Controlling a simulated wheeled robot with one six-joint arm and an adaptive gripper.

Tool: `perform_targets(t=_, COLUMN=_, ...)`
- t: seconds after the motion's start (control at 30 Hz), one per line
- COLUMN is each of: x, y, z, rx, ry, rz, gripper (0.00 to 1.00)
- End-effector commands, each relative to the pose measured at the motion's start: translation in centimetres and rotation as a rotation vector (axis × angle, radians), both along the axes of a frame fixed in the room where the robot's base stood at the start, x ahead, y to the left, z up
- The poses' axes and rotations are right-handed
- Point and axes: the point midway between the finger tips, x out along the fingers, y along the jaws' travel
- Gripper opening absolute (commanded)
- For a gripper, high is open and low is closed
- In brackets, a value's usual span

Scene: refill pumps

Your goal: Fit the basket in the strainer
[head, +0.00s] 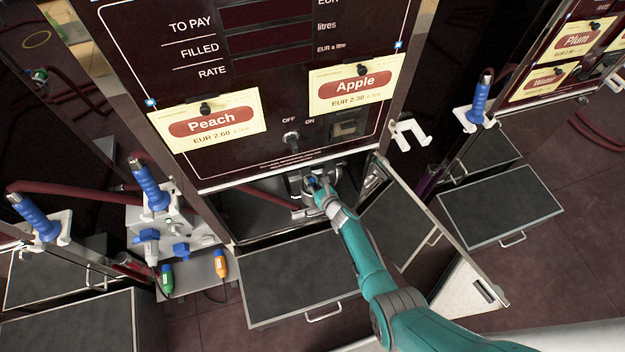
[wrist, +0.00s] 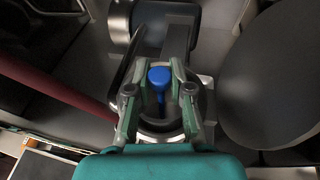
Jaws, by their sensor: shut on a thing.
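My gripper (wrist: 159,70) is inside the open lower compartment of the pump, shut on a blue-knobbed piece (wrist: 159,76) that looks like the basket's handle. The knob and its thin stem stand between the fingers. Below them a round metal rim (wrist: 160,137) shows, which looks like the strainer's mouth. The basket's body is mostly hidden, and I cannot tell whether it is inside the rim or above it. In the head view my gripper (head: 318,188) reaches in under the display panel, and it covers most of the strainer.
The compartment's door (head: 405,215) stands open to the right of my arm. A dark drawer-like panel (head: 285,280) lies in front. In the wrist view a dark red hose (wrist: 60,88) runs at left and a large dark round body (wrist: 265,80) stands close at right.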

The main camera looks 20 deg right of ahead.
Motion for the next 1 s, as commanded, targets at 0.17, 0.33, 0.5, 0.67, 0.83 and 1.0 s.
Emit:
perform_targets(t=0.17, x=0.1, y=0.0, z=-0.5, rx=0.000, ry=-0.001, rz=0.000, gripper=0.01)
perform_targets(t=0.33, x=0.0, y=0.0, z=-1.1, rx=0.001, ry=-0.001, rz=-0.002, gripper=0.01)
perform_targets(t=0.5, x=0.0, y=0.0, z=-1.2, rx=-0.001, ry=-0.002, rz=-0.002, gripper=0.45)
perform_targets(t=0.67, x=0.0, y=0.0, z=-1.2, rx=-0.001, ry=-0.001, rz=-0.002, gripper=0.50)
perform_targets(t=0.83, x=0.0, y=0.0, z=-1.2, rx=-0.001, ry=-0.001, rz=-0.002, gripper=0.50)
perform_targets(t=1.0, x=-0.3, y=-0.1, z=-1.2, rx=0.000, ry=-0.001, rz=-0.002, gripper=0.50)
